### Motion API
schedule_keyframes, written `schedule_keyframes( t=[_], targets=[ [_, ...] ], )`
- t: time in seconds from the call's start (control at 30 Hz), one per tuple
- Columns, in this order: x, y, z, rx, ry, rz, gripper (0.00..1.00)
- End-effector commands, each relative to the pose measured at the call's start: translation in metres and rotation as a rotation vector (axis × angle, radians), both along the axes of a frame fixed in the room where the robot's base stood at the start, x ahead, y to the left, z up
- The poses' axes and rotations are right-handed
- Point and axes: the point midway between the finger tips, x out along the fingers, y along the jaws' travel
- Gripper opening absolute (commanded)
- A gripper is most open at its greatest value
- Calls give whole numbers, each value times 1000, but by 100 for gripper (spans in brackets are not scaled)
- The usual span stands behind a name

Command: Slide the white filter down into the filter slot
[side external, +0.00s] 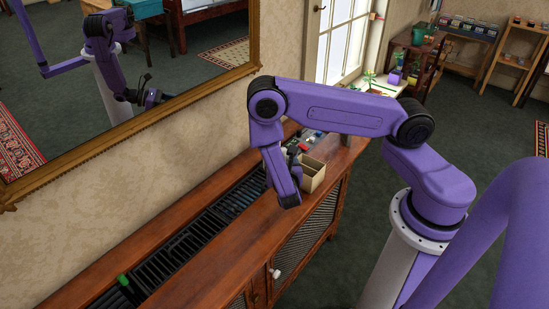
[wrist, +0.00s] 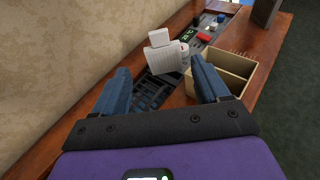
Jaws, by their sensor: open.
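The white filter (wrist: 165,60) is a pale ridged block with a smaller tab on top. In the wrist view it stands just beyond my fingertips, roughly between them. My gripper (wrist: 160,64) is open, its two blue fingers wide apart with nothing between them. A black slotted grille (wrist: 148,92) lies below, let into the cabinet top; it also shows in the side view (side external: 172,262). The filter hides part of it, and I cannot tell whether the filter's lower edge is in a slot.
An open wooden box (wrist: 232,86) stands right of the filter, also in the side view (side external: 313,174). Beyond are a small lit display (wrist: 187,35), a red piece (wrist: 204,37) and a blue piece (wrist: 220,18). A wall and framed mirror (side external: 130,125) run along the cabinet's back.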

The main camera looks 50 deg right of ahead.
Motion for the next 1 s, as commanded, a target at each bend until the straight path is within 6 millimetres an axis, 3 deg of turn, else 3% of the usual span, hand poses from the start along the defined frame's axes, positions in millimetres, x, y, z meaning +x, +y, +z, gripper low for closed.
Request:
schedule_keyframes(
  t=[0.27, 0.73, 1.0],
  targets=[
    [10, -11, -18, -12, 23, 36, 74],
    [67, -70, -42, -13, 22, 36, 74],
    [84, -84, -49, -12, 24, 39, 74]
  ],
)
